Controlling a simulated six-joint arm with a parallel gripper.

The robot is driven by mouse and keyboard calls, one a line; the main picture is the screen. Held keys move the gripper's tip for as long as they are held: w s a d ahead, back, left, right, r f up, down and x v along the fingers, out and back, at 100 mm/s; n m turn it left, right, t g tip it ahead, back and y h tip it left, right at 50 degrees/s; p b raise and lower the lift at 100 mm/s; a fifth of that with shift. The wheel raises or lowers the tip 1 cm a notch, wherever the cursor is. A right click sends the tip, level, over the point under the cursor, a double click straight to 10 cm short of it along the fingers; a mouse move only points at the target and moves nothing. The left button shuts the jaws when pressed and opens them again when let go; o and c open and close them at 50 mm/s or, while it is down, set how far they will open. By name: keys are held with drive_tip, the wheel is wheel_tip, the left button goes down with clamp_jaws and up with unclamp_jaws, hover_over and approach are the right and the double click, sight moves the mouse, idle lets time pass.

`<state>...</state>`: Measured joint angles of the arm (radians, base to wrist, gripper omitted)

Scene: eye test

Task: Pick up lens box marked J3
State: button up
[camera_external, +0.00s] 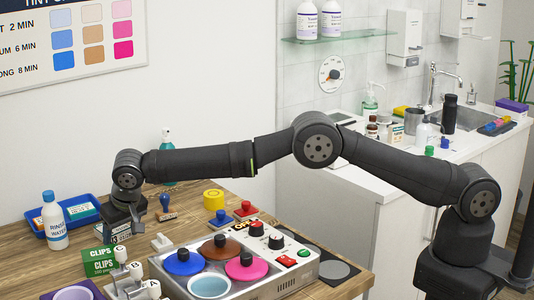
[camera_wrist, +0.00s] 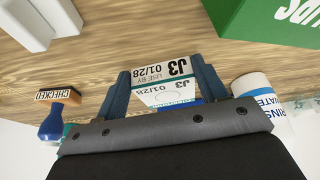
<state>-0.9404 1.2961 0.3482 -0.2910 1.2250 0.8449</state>
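A white lens box (camera_wrist: 163,72) marked J3, 01/28, USE BY lies between the two fingers of my gripper (camera_wrist: 161,70) in the wrist view. One finger is along each side of it, very close to its sides. I cannot tell whether both fingers press on it or a thin gap remains. In the external view my gripper (camera_external: 123,222) points down at the table's left part, behind the green clips box. The lens box (camera_external: 121,233) shows there only partly, low under the gripper; its marking is too small to read.
The green clips box (camera_external: 98,262) is close in front. A rinse water bottle (camera_external: 55,222) and a blue tray (camera_external: 83,222) stand to the left. A wooden stamp (camera_external: 166,208) is to the right. A control panel with coloured pots (camera_external: 243,265) fills the front middle.

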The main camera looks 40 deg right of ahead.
drive_tip(key=c, duration=0.4)
drive_tip(key=shift+r, duration=0.1)
